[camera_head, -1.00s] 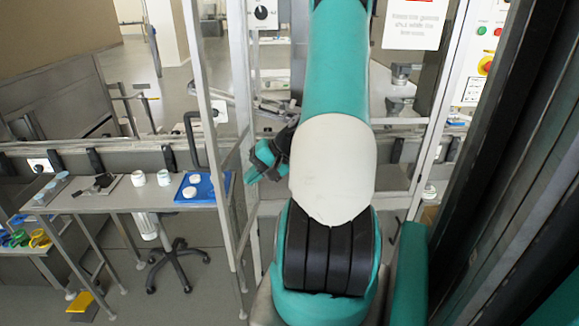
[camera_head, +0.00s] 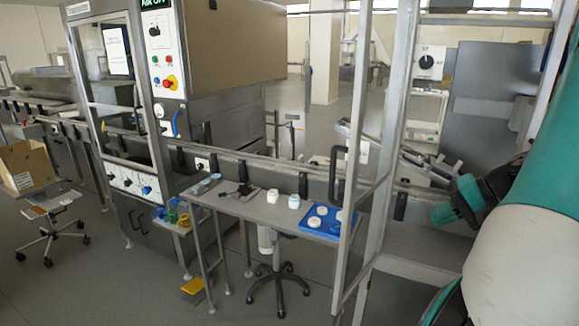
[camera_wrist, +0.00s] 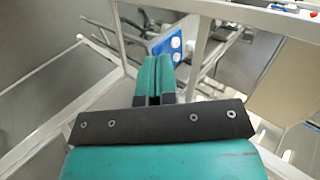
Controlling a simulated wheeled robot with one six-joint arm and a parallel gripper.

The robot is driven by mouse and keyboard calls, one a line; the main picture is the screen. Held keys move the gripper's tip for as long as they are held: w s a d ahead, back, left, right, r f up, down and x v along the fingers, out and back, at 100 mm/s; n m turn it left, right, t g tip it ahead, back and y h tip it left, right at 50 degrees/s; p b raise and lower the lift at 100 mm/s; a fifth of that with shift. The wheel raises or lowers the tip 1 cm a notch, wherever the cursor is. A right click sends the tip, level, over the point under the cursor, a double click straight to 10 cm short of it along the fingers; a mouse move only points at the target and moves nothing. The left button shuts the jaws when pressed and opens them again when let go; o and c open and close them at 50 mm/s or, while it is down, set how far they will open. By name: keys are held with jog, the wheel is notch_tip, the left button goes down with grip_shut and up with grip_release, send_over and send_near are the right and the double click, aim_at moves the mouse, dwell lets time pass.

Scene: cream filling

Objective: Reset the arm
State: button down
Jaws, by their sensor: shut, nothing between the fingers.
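My arm (camera_head: 525,235) is teal and white and fills the right edge of the head view. My gripper (camera_head: 440,214) shows there in front of the metal frame, its teal fingers pointing left. In the wrist view my gripper (camera_wrist: 156,62) has its two teal fingers pressed together with nothing between them. It is in the air, apart from the work table (camera_head: 262,212), which stands to its left in the head view.
A blue tray (camera_head: 318,230) with white round pieces lies on the table, beside white jars (camera_head: 294,201). A metal upright (camera_head: 385,150) stands close left of my gripper. A wheeled stool (camera_head: 281,287) is under the table. Open floor lies at lower left.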

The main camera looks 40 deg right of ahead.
jog(key=w+a+r+n+g+y+b, duration=0.1)
jog(key=w+a+n+g, duration=0.3)
jog(key=a, duration=0.7)
jog(key=w+a+r+n+g+b, duration=0.1)
jog(key=w+a+n, duration=0.5)
jog(key=a, duration=0.4)
jog(key=s+a+n+g, duration=0.1)
jog(key=s+a+n, duration=0.2)
jog(key=a, duration=0.4)
jog(key=s+a+n+g+h+b, duration=0.1)
jog(key=s+a+n, duration=0.2)
jog(key=a, duration=0.4)
jog(key=s+a+r+n+g+b, duration=0.1)
jog(key=s+a+n, duration=0.2)
jog(key=a, duration=0.5)
jog(key=shift+s, duration=0.75)
